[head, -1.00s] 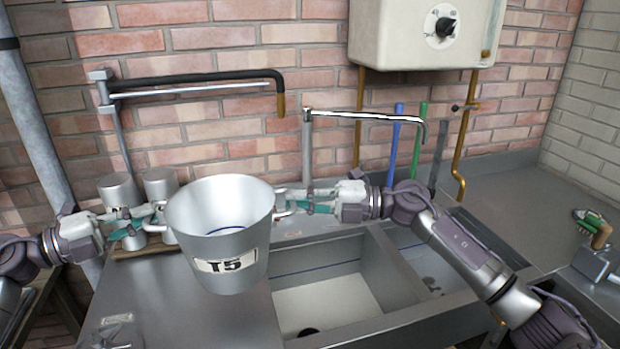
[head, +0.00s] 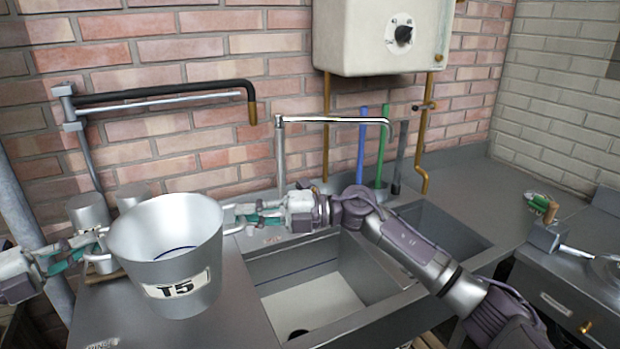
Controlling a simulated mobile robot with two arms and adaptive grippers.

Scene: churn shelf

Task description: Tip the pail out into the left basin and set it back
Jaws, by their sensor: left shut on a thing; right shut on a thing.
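A metal pail (head: 165,235) labelled T5 is held upright in the air over the counter left of the sink. A dark line shows on its inner wall; I cannot tell its contents. My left gripper (head: 92,246) is shut on the pail's left side, partly hidden by the pail. My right gripper (head: 236,216) is shut on the handle at its right side. The left basin (head: 315,295) is right of the pail, open, with a pale floor and a dark drain. A second basin (head: 440,237) lies to its right, behind my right arm.
A chrome tap (head: 335,121) and a black-sleeved pipe (head: 165,92) stand out from the brick wall. Metal canisters (head: 90,212) stand behind the pail. Blue (head: 361,145) and green (head: 382,146) handles rise behind the sink. A brush (head: 543,207) lies at the right.

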